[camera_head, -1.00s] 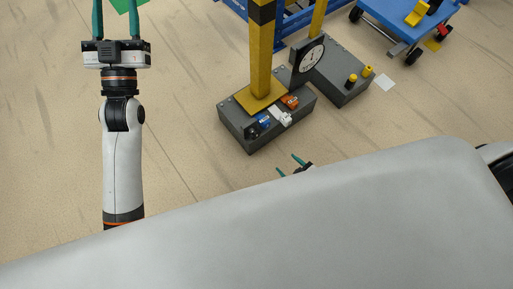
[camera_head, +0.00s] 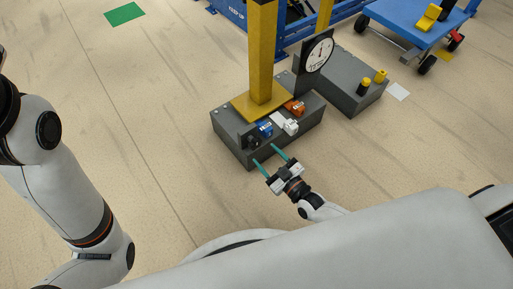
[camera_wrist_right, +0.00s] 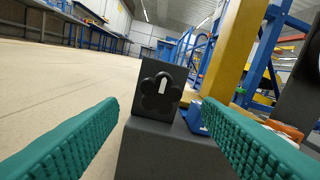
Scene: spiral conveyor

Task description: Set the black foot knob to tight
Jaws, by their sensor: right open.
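The black foot knob (camera_wrist_right: 160,94) has a lobed grip with a white pointer mark that points up. It sits on a dark upright plate on the grey base block (camera_head: 232,143). In the head view the knob's black mount (camera_head: 247,137) is small, at the block's near left. My right gripper (camera_head: 264,154) is open and empty at the block's near side. In the right wrist view its two green fingers (camera_wrist_right: 160,106) stand apart on either side of the knob, which appears beyond them. My left arm shows at left, but its gripper is out of view.
On the block, right of the knob, are a blue part (camera_head: 265,129), a white part (camera_head: 289,124) and an orange part (camera_head: 294,107). A yellow post (camera_head: 262,55) rises behind them. A dial (camera_head: 319,54) stands behind right. A blue cart (camera_head: 405,22) is at upper right.

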